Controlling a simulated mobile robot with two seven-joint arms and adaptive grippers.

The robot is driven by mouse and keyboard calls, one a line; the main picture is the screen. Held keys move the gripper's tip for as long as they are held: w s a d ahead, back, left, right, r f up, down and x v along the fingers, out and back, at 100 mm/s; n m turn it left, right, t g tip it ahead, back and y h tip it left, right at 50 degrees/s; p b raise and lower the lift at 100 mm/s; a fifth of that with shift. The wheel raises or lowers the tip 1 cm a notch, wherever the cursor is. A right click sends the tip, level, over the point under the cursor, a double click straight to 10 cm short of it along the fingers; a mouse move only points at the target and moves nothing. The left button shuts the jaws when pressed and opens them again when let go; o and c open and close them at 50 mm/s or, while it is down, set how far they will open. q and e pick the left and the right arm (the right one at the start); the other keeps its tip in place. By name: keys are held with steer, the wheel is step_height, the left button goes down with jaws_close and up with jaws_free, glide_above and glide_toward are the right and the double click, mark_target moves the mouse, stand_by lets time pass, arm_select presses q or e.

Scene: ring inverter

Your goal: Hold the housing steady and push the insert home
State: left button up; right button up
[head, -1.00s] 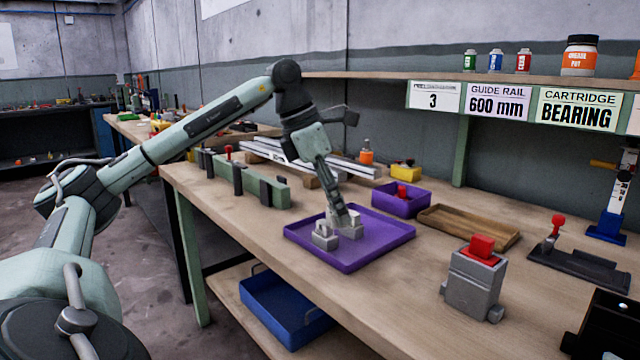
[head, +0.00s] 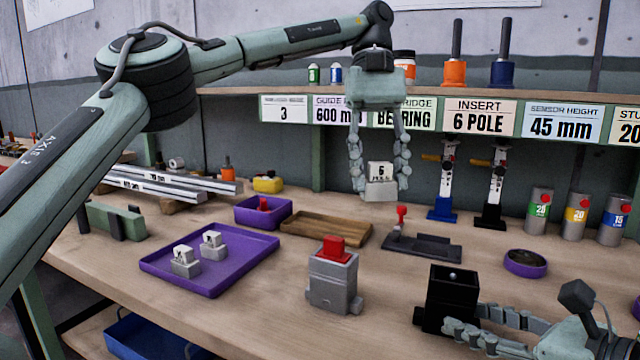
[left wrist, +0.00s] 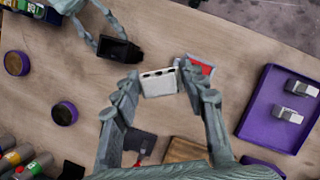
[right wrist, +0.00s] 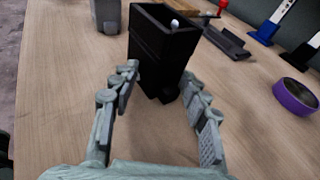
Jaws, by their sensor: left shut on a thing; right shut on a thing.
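The insert also shows between the fingers in the left wrist view (left wrist: 158,83). The black housing (head: 450,300) stands upright on the bench, below and to the right of the insert, open at the top with a small silvery ball shape at its rim. My right gripper (head: 455,328) is shut on the housing low down; its fingers flank the housing's lower part in the right wrist view (right wrist: 160,88). The insert is apart from the housing.
A grey block with a red top (head: 333,275) stands left of the housing. A purple tray (head: 215,285) holds two similar inserts (head: 186,261). A dark fixture with a red knob (head: 425,246) lies behind the housing; a purple round dish (head: 525,263) is to its right.

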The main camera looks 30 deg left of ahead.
arm_select(q)
steer(key=s+d+f+m+y, duration=0.1)
steer(key=d+m, duration=0.4)
steer(key=d, duration=0.7)
steer(key=shift+s+d+f+g+y, duration=0.15)
steer(key=shift+s+f+g+y, duration=0.25)
steer(key=shift+f, duration=0.2)
glide_above(452, 290)
steer(key=w, duration=0.2)
steer(key=shift+w+f, duration=0.15)
steer(key=shift+f, duration=2.7)
steer(key=shift+f, duration=1.25)
steer(key=o, duration=1.2)
steer(key=shift+f, duration=0.1)
steer(key=shift+o, duration=0.2)
steer(key=shift+w, duration=0.1)
steer(key=v, duration=0.7)
steer(key=shift+r, duration=0.35)
